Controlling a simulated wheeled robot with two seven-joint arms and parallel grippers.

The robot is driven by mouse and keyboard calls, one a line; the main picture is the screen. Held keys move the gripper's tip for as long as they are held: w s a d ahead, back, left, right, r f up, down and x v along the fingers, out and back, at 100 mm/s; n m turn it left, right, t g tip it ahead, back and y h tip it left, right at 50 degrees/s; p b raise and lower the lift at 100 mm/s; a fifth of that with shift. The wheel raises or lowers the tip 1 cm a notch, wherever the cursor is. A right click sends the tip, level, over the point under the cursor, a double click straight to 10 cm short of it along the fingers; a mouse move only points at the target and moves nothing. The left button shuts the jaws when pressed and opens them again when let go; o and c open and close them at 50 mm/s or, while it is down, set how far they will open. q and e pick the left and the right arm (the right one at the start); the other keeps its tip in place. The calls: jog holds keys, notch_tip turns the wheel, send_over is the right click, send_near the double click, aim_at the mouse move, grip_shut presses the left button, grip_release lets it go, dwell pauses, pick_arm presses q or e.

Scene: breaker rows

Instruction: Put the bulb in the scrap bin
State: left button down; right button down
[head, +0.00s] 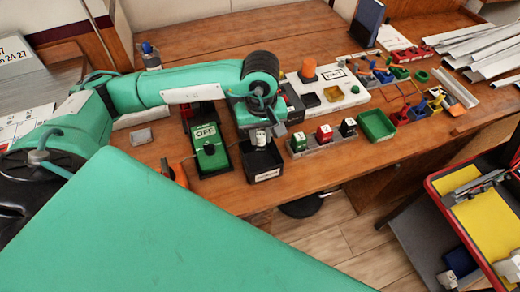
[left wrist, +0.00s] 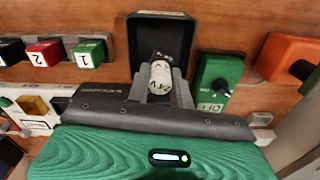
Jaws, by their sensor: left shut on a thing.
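My left gripper (head: 262,138) points down over the workbench and is shut on a small whitish bulb (left wrist: 159,78) with dark markings. In the left wrist view the bulb sits between the grey fingers (left wrist: 160,88). An open black bin (head: 262,165) with a white label stands on the bench near its front edge, just under and in front of the gripper. In the left wrist view the bin (left wrist: 137,42) is directly beyond the bulb. The bulb appears above the bin's near side; the exact height is unclear. My right gripper is not in view.
A green box marked OFF (head: 208,148) stands left of the bin. Numbered green, red and black blocks (head: 325,134) stand to its right, then a green tray (head: 377,124). A white panel with an orange knob (head: 308,70) is behind. The bench's front edge is close.

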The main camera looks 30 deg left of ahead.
aim_at(261, 147)
pick_arm(q)
notch_tip(261, 147, down, 3)
jog(key=shift+f, duration=1.05)
notch_tip(261, 147, down, 3)
jog(key=shift+r+p, duration=0.2)
jog(key=shift+p, duration=0.1)
jog(key=shift+f, duration=0.45)
jog(key=c, duration=1.2)
grip_release()
jog(key=shift+c, duration=0.2)
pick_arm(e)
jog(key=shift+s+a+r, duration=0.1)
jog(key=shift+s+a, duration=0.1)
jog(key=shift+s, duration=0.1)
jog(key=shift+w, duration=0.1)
